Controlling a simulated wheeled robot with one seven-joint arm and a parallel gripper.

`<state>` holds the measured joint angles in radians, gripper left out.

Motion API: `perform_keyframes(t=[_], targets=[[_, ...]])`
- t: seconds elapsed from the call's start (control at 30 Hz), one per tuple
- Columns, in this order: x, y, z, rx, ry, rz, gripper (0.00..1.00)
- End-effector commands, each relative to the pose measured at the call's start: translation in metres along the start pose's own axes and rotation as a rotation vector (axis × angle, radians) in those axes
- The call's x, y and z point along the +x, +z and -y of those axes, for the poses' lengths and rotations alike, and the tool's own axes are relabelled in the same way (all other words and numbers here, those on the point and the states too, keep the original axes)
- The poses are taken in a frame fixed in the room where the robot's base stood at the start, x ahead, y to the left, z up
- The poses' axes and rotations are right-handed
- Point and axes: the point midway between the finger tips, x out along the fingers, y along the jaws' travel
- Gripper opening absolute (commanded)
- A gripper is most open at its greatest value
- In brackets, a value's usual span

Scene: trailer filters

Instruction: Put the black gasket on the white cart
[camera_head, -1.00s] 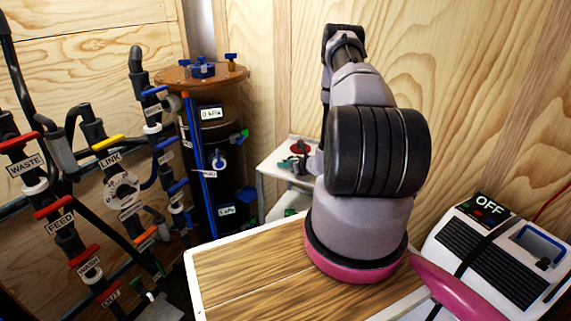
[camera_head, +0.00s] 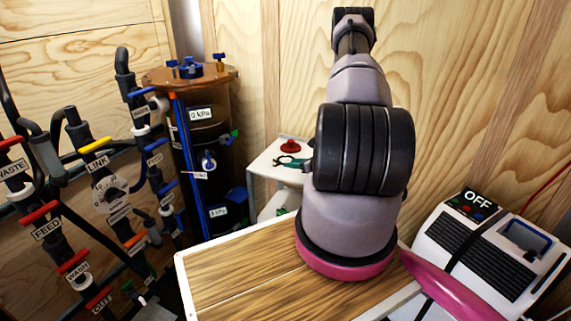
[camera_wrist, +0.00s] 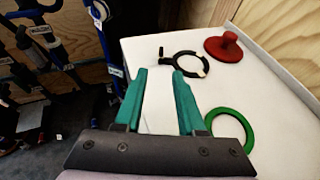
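The black gasket (camera_wrist: 204,69), a ring with a small tab, lies on the white cart (camera_wrist: 150,118) in the wrist view. My gripper (camera_wrist: 160,72) has two teal fingers, spread apart with nothing between them. Its right fingertip is close to the ring's left edge; I cannot tell whether they touch. In the head view, the white cart (camera_head: 262,166) stands behind the wood-topped surface, and my gripper's teal fingers (camera_head: 291,162) show over it, partly hidden by my arm. The gasket is not clear there.
A red knobbed part (camera_wrist: 223,48) and a green ring (camera_wrist: 230,124) lie on the cart. A dark tank (camera_head: 205,140) stands left of it, with valve piping (camera_head: 75,215) further left. A plywood wall (camera_head: 290,60) is behind. A white OFF unit (camera_head: 480,245) stands right.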

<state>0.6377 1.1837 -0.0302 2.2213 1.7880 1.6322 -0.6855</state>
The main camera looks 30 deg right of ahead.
Motion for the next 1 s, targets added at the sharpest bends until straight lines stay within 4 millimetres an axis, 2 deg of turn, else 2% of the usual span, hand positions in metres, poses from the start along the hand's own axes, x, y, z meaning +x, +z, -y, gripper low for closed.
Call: perform_keyframes(t=[0.1, 0.27, 0.37, 0.47, 0.6, 0.7, 0.8, 0.9, 1.0], targets=[[-0.008, 0.001, 0.000, 0.000, -0.001, 0.001, 0.39], [-0.010, 0.003, -0.001, -0.005, 0.005, 0.004, 0.39], [-0.007, 0.025, -0.007, -0.036, 0.046, 0.023, 0.39], [-0.005, 0.071, -0.025, -0.112, 0.145, 0.061, 0.39], [-0.013, 0.153, -0.072, -0.284, 0.347, 0.116, 0.39], [-0.029, 0.202, -0.110, -0.425, 0.489, 0.138, 0.39], [-0.052, 0.242, -0.147, -0.577, 0.620, 0.146, 0.39], [-0.080, 0.272, -0.182, -0.743, 0.734, 0.142, 0.39], [-0.111, 0.294, -0.212, -0.917, 0.832, 0.127, 0.39]])
